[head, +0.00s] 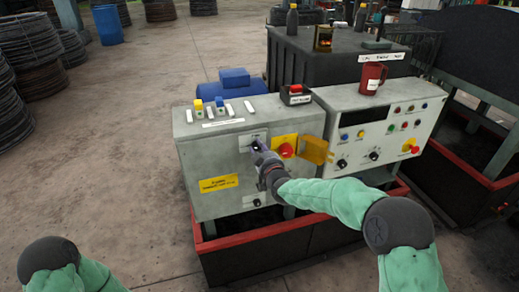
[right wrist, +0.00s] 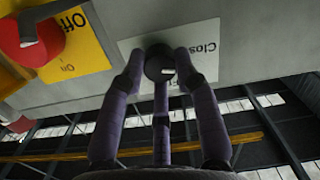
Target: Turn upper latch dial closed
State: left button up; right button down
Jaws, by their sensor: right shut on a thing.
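The upper latch dial (head: 255,144) is a small black knob on a white label plate on the front of the left grey control cabinet (head: 212,158). In the right wrist view the dial (right wrist: 159,64) shows as a dark round knob with a small white mark. The plate beside it reads "Clos…", partly covered. My right gripper (head: 260,153) reaches the cabinet front and its purple-grey fingers (right wrist: 160,72) are shut around the dial. A second small dial (head: 257,202) sits lower on the same front. My left gripper is out of view.
A red rotary switch (head: 286,150) on a yellow plate is just right of the dial, with an open yellow flap (head: 314,150) beyond it. A second panel (head: 380,132) with knobs stands further right. A red mug (head: 372,78) stands on it.

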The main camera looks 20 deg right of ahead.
jog(key=shift+r+n+p, duration=0.2)
jog(key=shift+n+p, duration=0.25)
jog(key=shift+n, duration=0.95)
jog(key=c, duration=0.9)
grip_release()
jog(key=shift+a, duration=0.1)
jog(key=shift+f, duration=0.1)
jog(key=s, duration=0.8)
jog(key=s+r, duration=0.1)
jog(key=s, duration=0.3)
jog(key=shift+d, duration=0.2)
jog(key=shift+f, duration=0.1)
